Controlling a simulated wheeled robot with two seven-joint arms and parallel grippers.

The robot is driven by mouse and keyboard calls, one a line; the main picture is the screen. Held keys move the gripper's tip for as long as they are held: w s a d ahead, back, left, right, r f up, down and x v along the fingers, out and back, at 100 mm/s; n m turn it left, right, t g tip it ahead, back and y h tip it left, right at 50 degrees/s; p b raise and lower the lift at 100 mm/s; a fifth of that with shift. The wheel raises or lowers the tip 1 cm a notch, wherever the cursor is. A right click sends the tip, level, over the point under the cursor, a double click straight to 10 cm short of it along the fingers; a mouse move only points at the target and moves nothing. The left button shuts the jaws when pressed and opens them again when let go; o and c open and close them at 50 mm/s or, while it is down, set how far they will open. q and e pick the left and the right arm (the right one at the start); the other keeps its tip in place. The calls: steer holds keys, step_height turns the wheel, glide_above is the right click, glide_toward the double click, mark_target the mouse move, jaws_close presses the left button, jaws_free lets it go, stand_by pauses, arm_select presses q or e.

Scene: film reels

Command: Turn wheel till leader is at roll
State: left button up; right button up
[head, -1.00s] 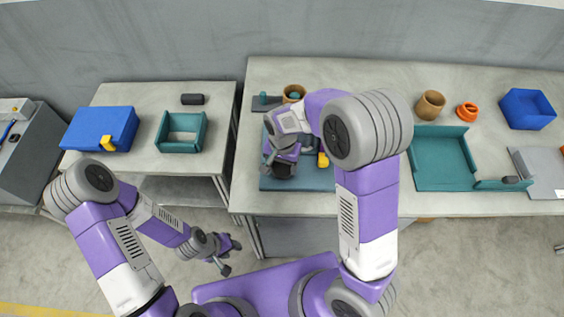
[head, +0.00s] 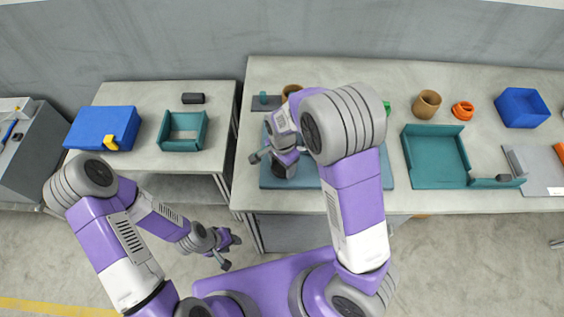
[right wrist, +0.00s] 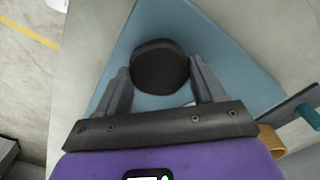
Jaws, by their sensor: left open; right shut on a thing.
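My right gripper (head: 270,165) is over the blue-grey mat (head: 400,175) on the long bench. In the right wrist view its fingers (right wrist: 160,72) are closed on the sides of a black round piece (right wrist: 158,62), which may be the wheel or its knob. The mat (right wrist: 235,60) shows beneath it. My right arm covers much of the mat in the head view, so I cannot make out the leader or the roll. My left gripper (head: 232,252) is open and empty, low in front of the gap between the benches.
On the right are a teal tray (head: 408,160), a brown cup (head: 427,103), an orange ring (head: 463,110) and a blue bin (head: 523,108). On the left bench are a blue box (head: 90,128), a teal open box (head: 163,130) and a black piece (head: 193,98).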

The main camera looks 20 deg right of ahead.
steer(key=o, duration=1)
steer(key=shift+o, duration=0.2)
step_height(320, 180, up, 8)
steer(key=shift+f+p, duration=0.15)
steer(key=shift+p, duration=0.65)
